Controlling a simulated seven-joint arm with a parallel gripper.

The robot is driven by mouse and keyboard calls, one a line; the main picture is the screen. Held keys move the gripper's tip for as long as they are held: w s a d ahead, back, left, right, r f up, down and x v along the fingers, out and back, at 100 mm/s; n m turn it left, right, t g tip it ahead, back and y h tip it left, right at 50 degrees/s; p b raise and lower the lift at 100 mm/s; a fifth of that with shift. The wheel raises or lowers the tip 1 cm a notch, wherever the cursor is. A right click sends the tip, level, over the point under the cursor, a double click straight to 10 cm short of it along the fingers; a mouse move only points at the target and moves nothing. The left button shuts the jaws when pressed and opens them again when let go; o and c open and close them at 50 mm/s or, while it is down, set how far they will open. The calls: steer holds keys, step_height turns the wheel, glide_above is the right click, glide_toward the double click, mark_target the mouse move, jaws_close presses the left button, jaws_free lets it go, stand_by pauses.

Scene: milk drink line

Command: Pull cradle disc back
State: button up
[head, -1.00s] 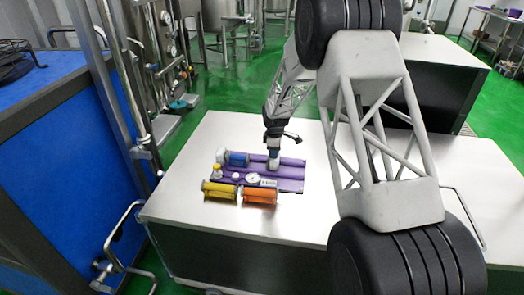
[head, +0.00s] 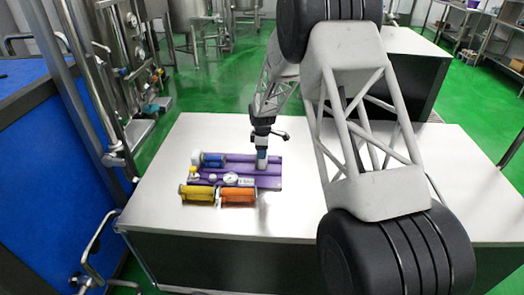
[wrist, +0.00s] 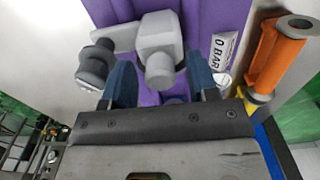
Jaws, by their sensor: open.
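The purple cradle board (head: 270,181) lies on the white table. My gripper (head: 262,160) points down over its right part. In the wrist view, my gripper (wrist: 163,75) is open, with its blue fingers on either side of a light grey block with a round end (wrist: 158,55). I cannot tell whether the fingers touch it. Beside it on the left is a grey piece with a dark round knob (wrist: 94,65). Which of these is the cradle disc is not clear. The lower part of the grey block is hidden by my gripper.
A blue cylinder (head: 212,160), a round gauge (head: 231,179) and a "0 BAR" label (wrist: 223,48) are on the board. A yellow roller (head: 197,193) and an orange roller (head: 237,196) lie along its front. The white table (head: 290,215) is bare around it.

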steer(key=shift+r, duration=3.9)
steer(key=shift+s+d+r, duration=0.25)
steer(key=shift+d+r, duration=0.05)
steer(key=shift+r, duration=0.25)
steer(key=s+d+r+m+t, duration=0.1)
steer(key=s+d+r+m, duration=0.3)
steer(key=s+d+r, duration=0.6)
steer(key=s+d+r+m, duration=0.5)
steer(key=s+r, duration=0.6)
steer(key=s, duration=0.2)
steer(key=s+d+m, duration=0.3)
steer(key=s, duration=0.8)
steer(key=s+d+r+m+t, duration=0.1)
steer(key=s+d+m, duration=0.2)
steer(key=s, duration=0.8)
steer(key=s+d+r+m, duration=0.1)
steer(key=s+d+m, duration=0.2)
steer(key=s, duration=0.8)
steer(key=shift+s+d+r+t, duration=0.15)
steer(key=shift+d+r+t, duration=0.1)
steer(key=shift+t, duration=0.05)
